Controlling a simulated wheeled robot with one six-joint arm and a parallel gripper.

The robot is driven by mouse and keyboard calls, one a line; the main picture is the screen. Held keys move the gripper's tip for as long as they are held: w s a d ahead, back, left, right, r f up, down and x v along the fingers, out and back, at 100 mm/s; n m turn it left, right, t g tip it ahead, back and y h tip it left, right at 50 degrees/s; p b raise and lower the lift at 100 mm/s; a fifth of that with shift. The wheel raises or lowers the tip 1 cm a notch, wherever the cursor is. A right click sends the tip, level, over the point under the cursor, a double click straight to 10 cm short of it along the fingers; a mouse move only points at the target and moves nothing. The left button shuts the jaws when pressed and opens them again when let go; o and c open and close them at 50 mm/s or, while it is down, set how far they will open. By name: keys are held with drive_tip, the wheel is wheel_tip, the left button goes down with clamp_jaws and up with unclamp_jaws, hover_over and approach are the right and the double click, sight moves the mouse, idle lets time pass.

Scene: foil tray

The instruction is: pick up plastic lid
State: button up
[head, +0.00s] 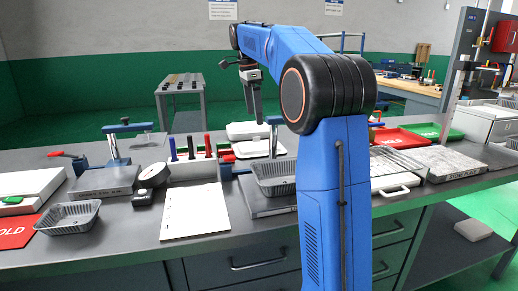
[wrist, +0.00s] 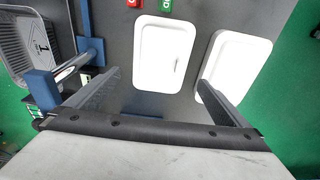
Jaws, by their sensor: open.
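Two white, rounded rectangular lids lie on the dark bench. In the wrist view one lid (wrist: 163,62) is near upper centre, between the lines of the fingers, and the other lid (wrist: 243,62) lies tilted to its right, partly behind the right finger. In the head view they show as a farther lid (head: 247,130) and a nearer lid (head: 262,150). My gripper (head: 256,112) hangs above them with its fingers pointing down. In the wrist view my gripper (wrist: 158,78) is open, with nothing between its fingers. I cannot tell its exact height over the lids.
A foil tray (head: 270,180) sits on a grey block beside a blue clamp (head: 275,130), which is close to the left finger in the wrist view. Another foil tray (head: 68,218) is at the left. A marker rack (head: 196,168) and a red tray (head: 395,138) stand nearby.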

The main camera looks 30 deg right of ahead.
sight(259, 145)
drive_tip(key=f, duration=0.3)
drive_tip(key=d+f, duration=0.1)
drive_tip(key=f, duration=0.7)
drive_tip(key=shift+s+d+f, duration=0.15)
drive_tip(key=shift+d+f, duration=0.1)
drive_tip(key=shift+d, duration=0.05)
drive_tip(key=c, duration=1)
